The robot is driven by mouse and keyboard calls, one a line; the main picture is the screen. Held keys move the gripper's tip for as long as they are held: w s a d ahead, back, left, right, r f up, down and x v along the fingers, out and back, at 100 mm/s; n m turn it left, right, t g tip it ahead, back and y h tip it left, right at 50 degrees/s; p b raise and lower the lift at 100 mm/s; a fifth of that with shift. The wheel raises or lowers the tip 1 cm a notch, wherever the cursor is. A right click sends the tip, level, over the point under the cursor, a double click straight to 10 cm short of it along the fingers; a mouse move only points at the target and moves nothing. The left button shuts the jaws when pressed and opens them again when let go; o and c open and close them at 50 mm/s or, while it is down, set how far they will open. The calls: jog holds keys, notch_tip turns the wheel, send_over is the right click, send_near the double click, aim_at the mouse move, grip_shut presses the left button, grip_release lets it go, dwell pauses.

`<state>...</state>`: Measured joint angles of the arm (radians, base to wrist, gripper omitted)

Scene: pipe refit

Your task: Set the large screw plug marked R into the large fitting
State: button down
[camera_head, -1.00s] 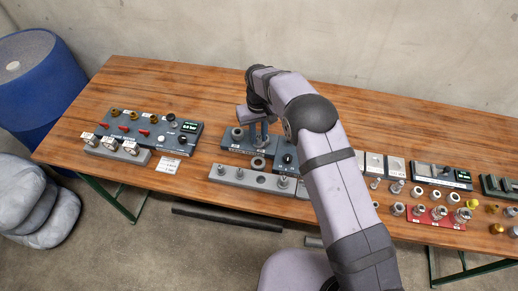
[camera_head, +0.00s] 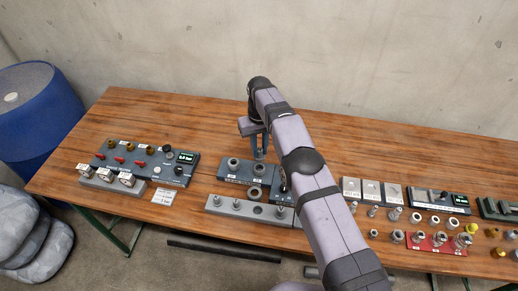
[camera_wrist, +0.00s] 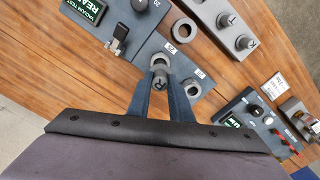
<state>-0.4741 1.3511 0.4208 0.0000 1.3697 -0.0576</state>
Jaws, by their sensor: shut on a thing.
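My gripper (camera_wrist: 160,92) is shut on a grey screw plug (camera_wrist: 160,82) with a dark letter on its top, too small to read surely. In the head view my gripper (camera_head: 259,156) is over the back right of the dark fitting block (camera_head: 230,177). The plug is right by a ring-shaped fitting (camera_wrist: 159,62), partly hidden by it; I cannot tell whether the plug is in it or above it.
A grey rail (camera_head: 248,211) with standing plugs (camera_wrist: 245,42) and an empty hole lies in front of the block. A dark unit with a black knob (camera_head: 283,187) adjoins on the right. A gauge panel (camera_head: 147,160) stands left. Loose fittings and a red tray (camera_head: 427,246) lie right.

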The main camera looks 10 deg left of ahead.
aim_at(259, 157)
jog(key=shift+f, duration=0.15)
jog(key=shift+f+b, duration=1.05)
jog(key=shift+f, duration=0.85)
jog(key=shift+b, duration=0.5)
dwell(0.6)
jog(key=shift+f+b, duration=0.55)
jog(key=shift+f, duration=0.1)
dwell(0.9)
jog(key=c, duration=1.5)
grip_release()
jog(key=shift+o, duration=0.7)
jog(key=shift+r, duration=0.1)
